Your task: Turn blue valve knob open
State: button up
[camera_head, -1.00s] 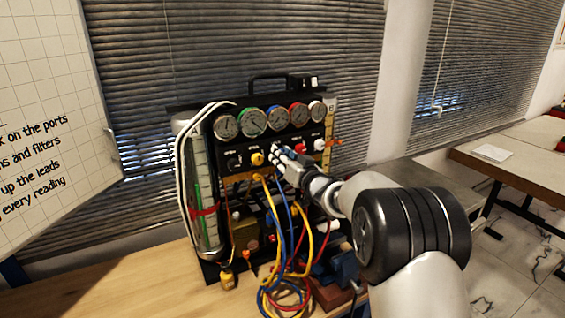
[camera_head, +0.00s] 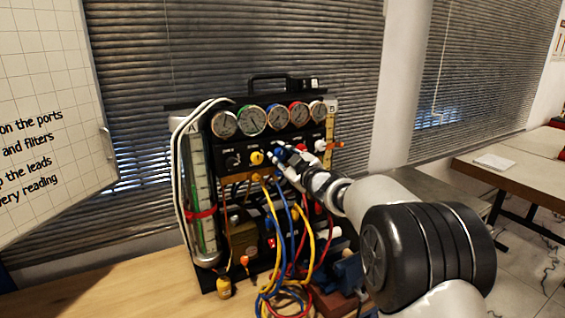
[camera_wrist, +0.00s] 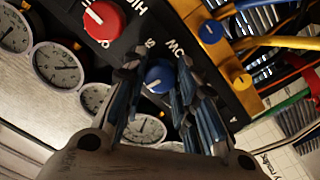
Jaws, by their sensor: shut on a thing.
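The blue valve knob (camera_wrist: 159,76) is on the black panel of the gauge rig. In the wrist view it sits between the two fingers of my gripper (camera_wrist: 155,90), which is shut on it. In the head view my gripper (camera_head: 284,157) reaches the panel from the right, below the row of gauges, and mostly hides the blue knob. A white mark shows on the knob's face in the wrist view.
A red knob (camera_wrist: 103,20) and a yellow knob (camera_head: 256,158) flank the blue one. Round gauges (camera_head: 250,120) line the panel above. Blue, yellow and red hoses (camera_head: 285,255) hang below. A clear cylinder (camera_head: 200,195) stands at the rig's left.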

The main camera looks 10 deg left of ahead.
jog(key=shift+n+b, duration=0.45)
jog(key=shift+n, duration=0.45)
jog(key=o, duration=1.1)
jog(key=v, duration=1.2)
